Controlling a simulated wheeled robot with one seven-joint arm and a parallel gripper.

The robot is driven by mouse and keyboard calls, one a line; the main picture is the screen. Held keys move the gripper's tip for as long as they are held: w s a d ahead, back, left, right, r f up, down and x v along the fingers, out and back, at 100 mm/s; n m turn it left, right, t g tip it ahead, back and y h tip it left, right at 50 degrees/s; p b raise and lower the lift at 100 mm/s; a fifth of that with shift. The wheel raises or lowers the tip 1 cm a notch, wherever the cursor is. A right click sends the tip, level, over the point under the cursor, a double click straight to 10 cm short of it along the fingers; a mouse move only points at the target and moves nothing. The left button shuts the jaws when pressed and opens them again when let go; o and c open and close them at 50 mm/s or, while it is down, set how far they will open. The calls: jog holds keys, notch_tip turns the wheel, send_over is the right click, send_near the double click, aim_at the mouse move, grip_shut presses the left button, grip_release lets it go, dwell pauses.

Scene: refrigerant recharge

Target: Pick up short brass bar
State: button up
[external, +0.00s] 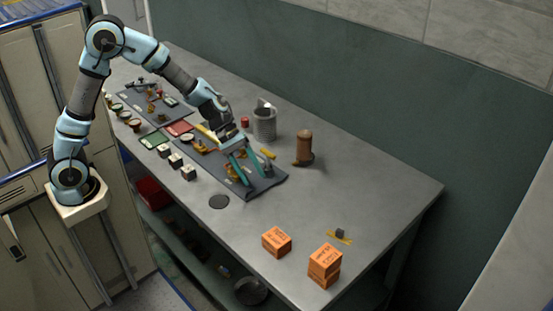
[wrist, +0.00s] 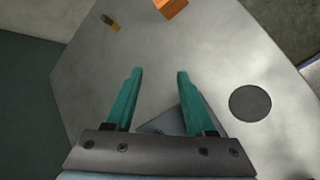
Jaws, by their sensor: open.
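My gripper (external: 255,178) is open, its teal fingers above the right end of a dark mat (external: 277,181) on the grey bench. A short yellow bar (external: 268,153), which may be the short brass bar, lies near the mat's far edge, beside the fingers in the picture. Small brass-coloured pieces (external: 232,172) lie on the mat, partly hidden behind a finger. In the wrist view the gripper (wrist: 160,72) is empty between its fingers. Only a corner of the mat (wrist: 172,122) shows there, and no brass bar is clear.
A metal mesh cup (external: 264,123) and a brown cylinder (external: 303,147) stand behind the mat. Orange boxes (external: 276,241) and a small dark block (external: 340,233) on yellow stand to the right. A dark disc (external: 219,202) lies at the front. The bench (external: 370,190) has free room right.

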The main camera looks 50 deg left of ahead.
jog(key=w+d+n+t+h+p, duration=0.1)
jog(key=w+d+n+h, duration=0.15)
jog(key=d+n, duration=0.45)
jog(key=w+d+n+t+h, duration=0.1)
jog(key=w+d+n+h, duration=0.2)
jog(key=d, duration=0.8)
jog(key=w+d+f+n, duration=0.1)
jog(key=w+d+n, duration=0.1)
send_near(341, 229)
jog(key=shift+a+r, duration=0.15)
jog(key=shift+r, duration=0.2)
jog(key=shift+f+m, duration=0.3)
jog(key=p+x, duration=0.2)
jog(key=x, duration=0.3)
jog(key=shift+f, duration=0.15)
jog(key=p+x, duration=0.2)
jog(key=x, duration=0.2)
jog(key=shift+d+f+p, duration=0.25)
jog(key=shift+d+p, duration=0.05)
jog(key=shift+p, duration=0.1)
jog(key=shift+d+f, duration=0.3)
grip_shut()
